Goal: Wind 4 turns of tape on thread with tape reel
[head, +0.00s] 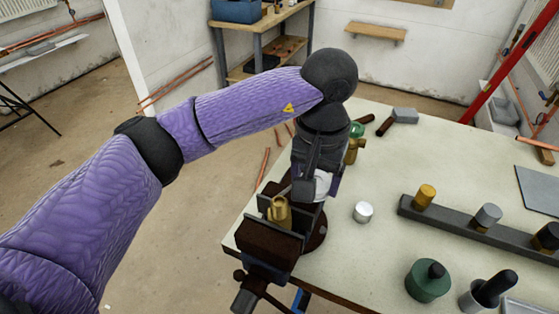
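A brass threaded fitting (279,213) stands between the jaws of a dark brown vise (268,243) at the table's near left corner. My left gripper (316,188) points down just behind and right of the fitting. It appears shut on a white round piece, which looks like the tape reel (323,183); a dark finger hides part of it. The reel looks apart from the fitting. I cannot make out any tape on the thread. My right gripper is not in view.
On the pale table (375,260) a small white cylinder (363,212) stands right of the vise. A dark rack (460,222) holds several capped pieces. A green pot (428,281) and a silver pot (483,293) stand in front. A brass valve (352,150) and a hammer (401,116) lie behind.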

